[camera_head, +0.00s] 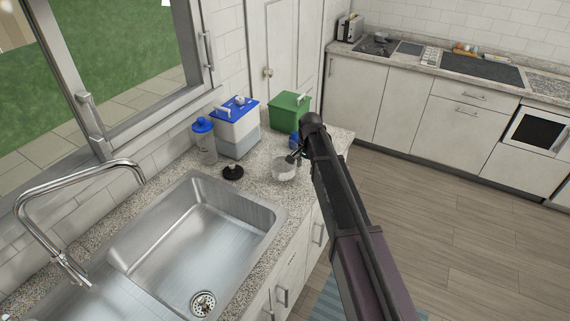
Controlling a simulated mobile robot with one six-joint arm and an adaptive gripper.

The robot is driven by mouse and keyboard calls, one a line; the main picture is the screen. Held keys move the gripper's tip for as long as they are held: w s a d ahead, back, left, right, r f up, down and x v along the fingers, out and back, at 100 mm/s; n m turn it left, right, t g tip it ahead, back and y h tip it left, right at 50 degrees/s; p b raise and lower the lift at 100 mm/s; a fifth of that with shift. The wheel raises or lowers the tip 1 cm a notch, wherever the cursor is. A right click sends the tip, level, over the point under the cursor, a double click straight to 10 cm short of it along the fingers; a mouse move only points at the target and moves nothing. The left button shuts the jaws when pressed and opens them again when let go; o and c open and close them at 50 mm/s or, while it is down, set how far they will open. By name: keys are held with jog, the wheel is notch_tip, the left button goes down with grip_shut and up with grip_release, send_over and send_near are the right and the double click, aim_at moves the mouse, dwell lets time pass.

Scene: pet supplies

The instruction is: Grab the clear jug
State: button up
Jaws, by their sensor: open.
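A small clear, rounded vessel (283,171), which looks like the clear jug, stands on the speckled counter beyond the sink's right corner. My gripper (294,158) is at the upper right edge of this vessel, its dark fingers small and partly hidden by my arm. The gripper is open. I cannot tell whether the fingers touch the vessel or lie around its rim. My arm comes in from the lower right.
A clear bottle with a blue lid (204,142), a white-and-grey container with a blue lid (237,129), a green box (289,112), a small blue item (294,140) and a black round item (233,172) surround it. The steel sink (190,240) lies in front.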

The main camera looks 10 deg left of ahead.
grip_shut()
jog(key=shift+r+p, duration=0.3)
dwell(0.5)
jog(key=shift+r+p, duration=1.5)
jog(key=shift+p, duration=0.05)
jog(key=s+d, duration=0.3)
jog(key=s, duration=0.4)
jog(key=s+d+r+p, duration=0.1)
jog(key=s+d, duration=0.2)
jog(key=s, duration=0.4)
jog(key=shift+s+r, duration=0.2)
jog(key=shift+s, duration=0.05)
jog(key=shift+s+d, duration=0.1)
